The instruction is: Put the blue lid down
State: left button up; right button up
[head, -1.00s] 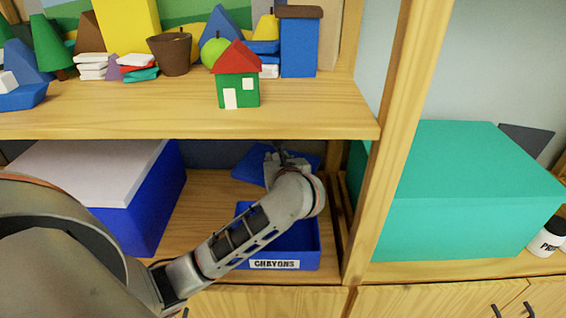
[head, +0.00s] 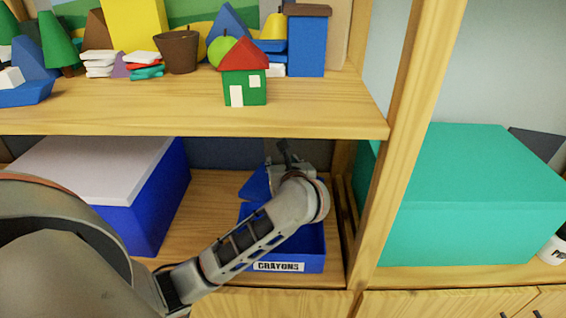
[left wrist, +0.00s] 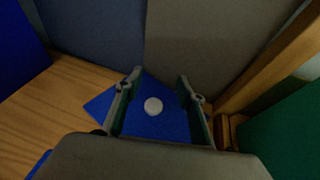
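The blue lid (head: 257,184) lies on the shelf behind the box labelled CRAYONS (head: 313,248), partly hidden by my left arm in the head view. In the left wrist view the lid (left wrist: 168,124) is turned at an angle and has a round white knob (left wrist: 153,105). My left gripper (left wrist: 157,84) is open. Its two fingers stand apart on either side of the knob, with a gap to it. In the head view my left gripper (head: 285,152) shows only in part beyond the wrist. My right gripper is out of view.
A blue box with a white top (head: 95,160) stands left of the crayon box. A wooden post (head: 405,140) rises on the right, with a teal box (head: 470,190) beyond it. The upper shelf (head: 200,110) overhangs the arm and holds a toy house (head: 244,90).

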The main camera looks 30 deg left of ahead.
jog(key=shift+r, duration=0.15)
pick_arm(q)
jog(key=shift+r+p, duration=0.3)
jog(key=shift+r, duration=0.15)
jog(key=shift+r+p, duration=0.45)
jog(key=shift+r, duration=0.05)
jog(key=v, duration=1.1)
jog(key=shift+s+d, duration=0.3)
jog(key=shift+s, duration=0.1)
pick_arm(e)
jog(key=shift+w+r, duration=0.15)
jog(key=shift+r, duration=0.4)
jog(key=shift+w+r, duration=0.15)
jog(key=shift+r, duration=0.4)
pick_arm(q)
jog(key=shift+f, duration=0.2)
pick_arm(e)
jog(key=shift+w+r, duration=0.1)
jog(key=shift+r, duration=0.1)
pick_arm(q)
jog(key=shift+s+d, duration=0.1)
